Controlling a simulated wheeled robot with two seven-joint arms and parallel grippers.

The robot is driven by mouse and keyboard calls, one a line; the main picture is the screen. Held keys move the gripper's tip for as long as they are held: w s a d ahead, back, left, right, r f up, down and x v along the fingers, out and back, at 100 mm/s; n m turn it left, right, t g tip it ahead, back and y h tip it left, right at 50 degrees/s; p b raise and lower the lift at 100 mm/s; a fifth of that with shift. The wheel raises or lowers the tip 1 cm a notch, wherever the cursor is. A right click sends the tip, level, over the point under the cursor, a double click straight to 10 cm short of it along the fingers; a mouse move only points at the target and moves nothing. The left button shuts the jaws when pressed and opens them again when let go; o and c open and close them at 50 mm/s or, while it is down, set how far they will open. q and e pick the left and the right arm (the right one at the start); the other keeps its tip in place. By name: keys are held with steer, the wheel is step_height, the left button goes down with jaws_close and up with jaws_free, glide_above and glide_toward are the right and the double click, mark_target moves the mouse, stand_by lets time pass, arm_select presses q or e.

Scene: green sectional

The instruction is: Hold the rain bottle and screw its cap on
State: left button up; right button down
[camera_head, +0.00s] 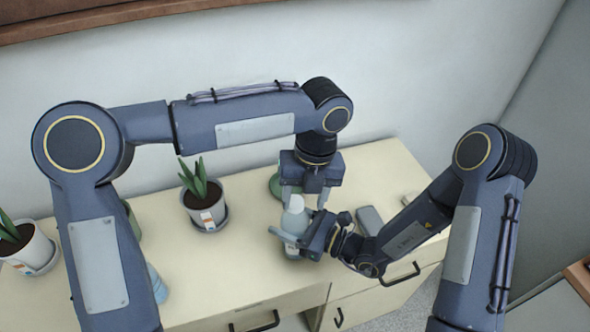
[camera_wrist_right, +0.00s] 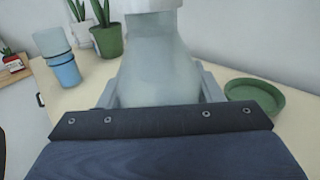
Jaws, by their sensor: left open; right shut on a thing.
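The rain bottle (camera_head: 291,222) is pale grey-blue and translucent, and stands roughly upright over the cabinet top. My right gripper (camera_head: 289,240) is shut around its body from the right. The bottle also fills the middle of the right wrist view (camera_wrist_right: 158,65), between the two fingers. A white piece (camera_head: 297,203) sits at its top, and its lower edge shows at the top of the wrist view (camera_wrist_right: 150,5). I cannot tell cap from neck there. My left gripper (camera_head: 305,198) points down, open, with its fingers around or just beside the bottle's top; contact is unclear.
The cream cabinet top (camera_head: 245,262) also holds a potted plant (camera_head: 206,211), another plant at the far left (camera_head: 27,248), a grey block (camera_head: 370,219) and a green saucer (camera_wrist_right: 255,96). A blue cup (camera_wrist_right: 65,71) stands left in the wrist view. The wall is close behind.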

arm_select(q)
steer(key=n, duration=0.5)
steer(key=shift+s+d+n, duration=0.1)
steer(key=shift+d+n, duration=0.1)
steer(key=shift+n, duration=0.2)
steer(key=n, duration=0.5)
steer(key=r+n, duration=0.1)
steer(key=n, duration=1.1)
steer(key=shift+w+a+r, duration=0.3)
steer(key=shift+a+r, duration=0.05)
steer(key=n, duration=0.4)
steer(key=r+n, duration=0.1)
steer(key=n, duration=0.1)
steer(key=shift+w+a+r+h, duration=0.1)
steer(key=shift+w+a+h, duration=0.15)
steer(key=shift+h, duration=0.05)
steer(key=n, duration=0.1)
steer(key=r+n, duration=0.1)
steer(key=n, duration=0.3)
steer(key=shift+w+a+r+t, duration=0.15)
steer(key=shift+w+a+t, duration=0.1)
steer(key=shift+a+t, duration=0.05)
steer(key=n, duration=0.3)
steer(key=r+n, duration=0.1)
steer(key=shift+w+a+r+n+h, duration=0.1)
steer(key=shift+w+a+n+h, duration=0.15)
steer(key=shift+n+h, duration=0.15)
